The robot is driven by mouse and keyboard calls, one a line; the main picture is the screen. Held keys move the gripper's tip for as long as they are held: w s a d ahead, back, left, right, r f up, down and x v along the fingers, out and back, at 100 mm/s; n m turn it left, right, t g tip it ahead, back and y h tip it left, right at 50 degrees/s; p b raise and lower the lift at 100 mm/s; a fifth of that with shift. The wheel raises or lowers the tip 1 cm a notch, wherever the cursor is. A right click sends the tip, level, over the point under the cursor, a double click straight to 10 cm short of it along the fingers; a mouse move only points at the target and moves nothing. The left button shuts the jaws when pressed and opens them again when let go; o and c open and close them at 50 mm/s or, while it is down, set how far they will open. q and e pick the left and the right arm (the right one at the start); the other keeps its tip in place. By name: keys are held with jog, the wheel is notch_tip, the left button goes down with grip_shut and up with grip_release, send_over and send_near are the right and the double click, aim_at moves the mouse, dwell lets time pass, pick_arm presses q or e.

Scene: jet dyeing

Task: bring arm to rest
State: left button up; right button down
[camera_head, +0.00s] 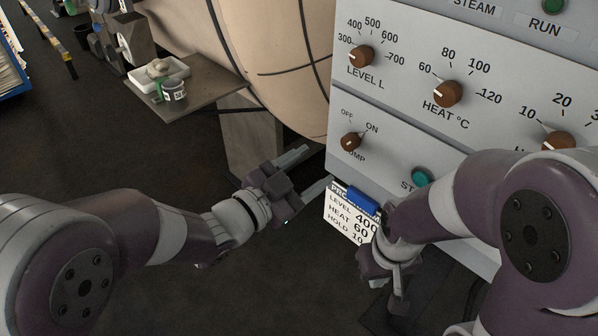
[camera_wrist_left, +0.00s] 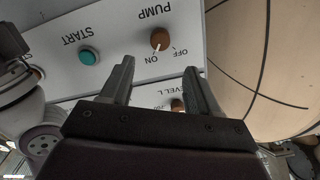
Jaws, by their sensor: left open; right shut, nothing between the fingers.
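My left gripper (camera_head: 305,172) is open and empty in front of the lower left of the control panel (camera_head: 400,105). In the left wrist view its two fingers (camera_wrist_left: 158,68) stand apart, below the brown PUMP knob (camera_wrist_left: 160,38) and not around it. The PUMP knob also shows in the head view (camera_head: 351,141); its white mark lies towards ON in the wrist view. My right gripper (camera_head: 398,300) points down beside the recipe card (camera_head: 345,215), shut with nothing seen in it. My right forearm hides part of the panel.
The panel carries a LEVEL knob (camera_head: 361,56), a HEAT knob (camera_head: 447,93), a green START button (camera_head: 422,177) and a green RUN button (camera_head: 554,5). A large beige vessel (camera_head: 280,60) stands behind. A side shelf (camera_head: 205,85) holds a white tray and cup.

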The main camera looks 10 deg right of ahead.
pick_arm(q)
jog(key=shift+v, duration=1.3)
